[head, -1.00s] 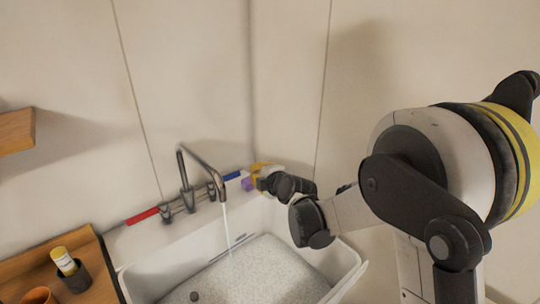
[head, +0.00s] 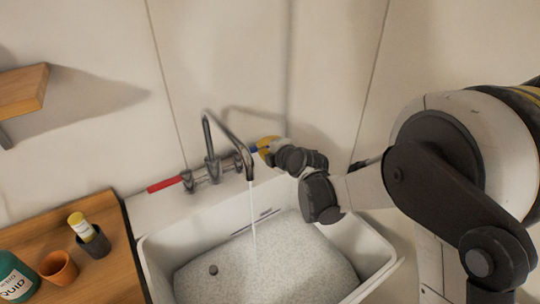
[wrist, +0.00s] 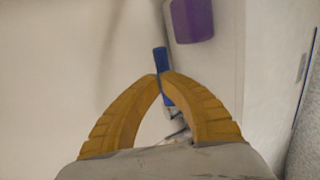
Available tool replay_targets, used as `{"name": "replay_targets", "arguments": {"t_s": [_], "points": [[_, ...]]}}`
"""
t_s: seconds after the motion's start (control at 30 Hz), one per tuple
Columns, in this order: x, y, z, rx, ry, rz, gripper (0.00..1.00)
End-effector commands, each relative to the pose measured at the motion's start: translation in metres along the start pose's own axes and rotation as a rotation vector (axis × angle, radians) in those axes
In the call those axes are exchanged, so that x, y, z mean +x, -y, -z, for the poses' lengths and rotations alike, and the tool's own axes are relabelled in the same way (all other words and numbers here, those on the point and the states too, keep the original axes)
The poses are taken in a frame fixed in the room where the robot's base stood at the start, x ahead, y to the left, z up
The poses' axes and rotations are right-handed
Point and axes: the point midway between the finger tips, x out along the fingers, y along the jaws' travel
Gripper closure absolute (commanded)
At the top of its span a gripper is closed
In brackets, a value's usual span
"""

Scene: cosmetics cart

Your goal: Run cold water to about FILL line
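The tap (head: 210,150) stands behind the white sink (head: 375,245), and a thin water stream (head: 252,215) falls from its spout. Its red handle (head: 164,184) points left and its blue handle (head: 262,148) points right. My gripper (head: 268,146) is at the blue handle. In the wrist view, my yellow fingertips (wrist: 161,76) close together around the blue handle (wrist: 160,60). A short dark mark (head: 265,213) is on the sink's back wall; its lettering is too small to read. Speckled grey (head: 290,262) covers the sink's bottom; I cannot tell water from floor.
A wooden counter (head: 115,265) on the left holds a dark cup with a yellow-topped tube (head: 90,237), an orange cup (head: 58,267) and a green bottle (head: 14,276). A wooden shelf (head: 22,90) is on the wall above. A purple object (wrist: 192,18) is near my fingers.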

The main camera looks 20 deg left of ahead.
Motion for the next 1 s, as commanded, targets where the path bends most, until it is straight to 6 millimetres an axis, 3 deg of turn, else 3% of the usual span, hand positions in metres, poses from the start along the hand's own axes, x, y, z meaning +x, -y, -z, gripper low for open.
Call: {"name": "replay_targets", "arguments": {"t_s": [0.17, 0.53, 0.73, 1.0], "points": [[0.013, 0.000, 0.000, -0.001, 0.000, 0.000, 1.00], [0.014, -0.001, 0.000, 0.000, 0.000, 0.000, 1.00], [0.031, -0.004, -0.001, -0.001, 0.000, 0.000, 1.00], [0.030, -0.005, -0.001, 0.000, 0.001, -0.001, 1.00]]}}
